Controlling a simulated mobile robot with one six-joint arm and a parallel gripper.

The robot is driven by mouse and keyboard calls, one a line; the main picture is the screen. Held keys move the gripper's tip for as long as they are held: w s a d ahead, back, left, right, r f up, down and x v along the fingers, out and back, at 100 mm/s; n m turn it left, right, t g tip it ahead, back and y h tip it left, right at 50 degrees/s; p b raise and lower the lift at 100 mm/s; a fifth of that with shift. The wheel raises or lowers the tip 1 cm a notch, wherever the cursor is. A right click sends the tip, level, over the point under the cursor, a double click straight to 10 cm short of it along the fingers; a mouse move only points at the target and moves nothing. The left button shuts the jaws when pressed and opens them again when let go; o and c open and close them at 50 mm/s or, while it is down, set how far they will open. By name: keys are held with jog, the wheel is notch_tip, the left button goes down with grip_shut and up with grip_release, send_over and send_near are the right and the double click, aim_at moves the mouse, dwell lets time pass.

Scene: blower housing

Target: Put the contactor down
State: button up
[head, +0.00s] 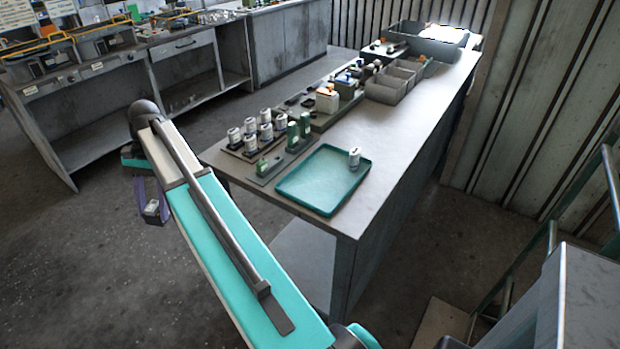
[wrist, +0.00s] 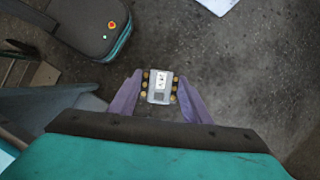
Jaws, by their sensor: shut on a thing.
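My gripper (wrist: 160,95) is shut on the contactor (wrist: 159,88), a small pale grey block with a white label and brass terminals along two sides. In the wrist view it sits between the purple fingers, with bare dark floor beneath. In the head view the contactor (head: 152,207) hangs low at the left, held by my gripper (head: 146,203) beyond my teal arm, in the aisle left of the near bench. It touches no surface that I can see.
The near bench (head: 400,135) carries a teal tray (head: 291,197) with one small white-grey part (head: 354,157) at its far right. Parts in racks (head: 264,136) and grey bins (head: 388,88) line the bench. Another workbench (head: 150,55) stands at the back left. Open floor lies between.

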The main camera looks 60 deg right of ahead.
jog(key=s+d+r+m+t+h+b, duration=0.1)
jog(key=s+d+m+t+h+b, duration=0.3)
jog(key=s+d+m, duration=1.9)
jog(key=s+d+t+b, duration=0.2)
jog(key=s+d, duration=0.7)
jog(key=s, duration=0.1)
jog(key=shift+d+b, duration=0.25)
jog(key=shift+b, duration=0.15)
jog(key=shift+w+d+r+p, duration=0.15)
jog(key=shift+r+p, duration=0.1)
jog(key=shift+p, duration=0.4)
jog(key=shift+w+d+f+p, duration=0.3)
jog(key=shift+w+d+p, duration=1)
jog(key=shift+d, duration=0.7)
jog(key=shift+w+d+f+p, duration=0.3)
jog(key=shift+w+d+p, duration=0.85)
jog(key=shift+w+d, duration=0.6)
jog(key=shift+w+d+f+p, duration=0.3)
jog(key=shift+w+d+p, duration=0.9)
jog(key=shift+d, duration=1)
